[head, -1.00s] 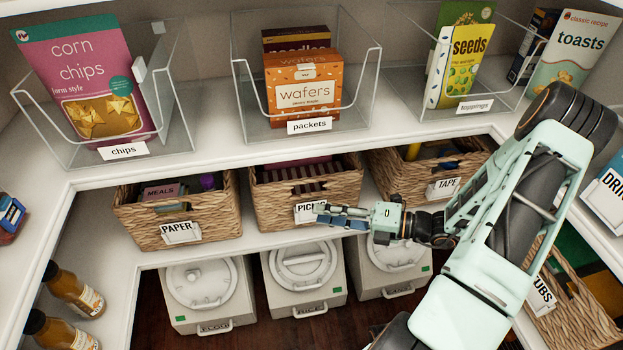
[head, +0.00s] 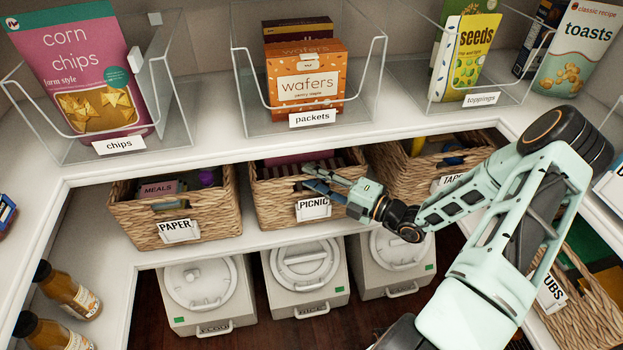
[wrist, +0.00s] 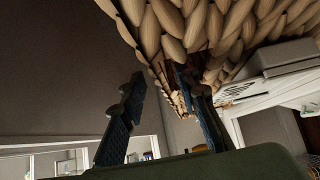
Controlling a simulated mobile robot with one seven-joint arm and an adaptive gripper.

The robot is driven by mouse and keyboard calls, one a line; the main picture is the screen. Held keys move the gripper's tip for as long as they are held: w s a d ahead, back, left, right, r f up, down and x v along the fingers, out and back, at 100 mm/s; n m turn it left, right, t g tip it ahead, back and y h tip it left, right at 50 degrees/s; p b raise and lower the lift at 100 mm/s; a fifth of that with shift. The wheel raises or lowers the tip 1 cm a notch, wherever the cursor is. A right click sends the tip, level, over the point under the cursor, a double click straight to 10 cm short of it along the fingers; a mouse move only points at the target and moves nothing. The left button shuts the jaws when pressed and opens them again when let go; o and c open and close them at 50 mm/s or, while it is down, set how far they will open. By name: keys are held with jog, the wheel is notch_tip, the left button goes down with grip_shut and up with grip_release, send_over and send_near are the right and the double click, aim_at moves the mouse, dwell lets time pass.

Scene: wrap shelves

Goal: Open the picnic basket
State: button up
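The picnic basket (head: 272,205) is a woven wicker box, the middle of three on the lower shelf, with a white PICNIC label (head: 313,208) on its front. Its weave also fills the top of the wrist view (wrist: 200,28). My gripper (head: 311,178) is at the basket's front rim, above the label, reaching in from the right. Its two dark fingers (wrist: 162,112) stand apart with nothing clearly between them. The right finger in the wrist view overlaps the basket's edge; I cannot tell whether it touches. Part of the front rim is hidden behind the gripper.
The paper basket (head: 150,228) stands to the left and the tape basket (head: 405,180) to the right. The upper shelf (head: 215,140) with clear bins runs just above. Lidded bins (head: 307,275) stand below. Sauce bottles (head: 70,290) are at lower left.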

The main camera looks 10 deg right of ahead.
jog(key=shift+w+a, duration=0.25)
jog(key=shift+c, duration=0.6)
grip_shut()
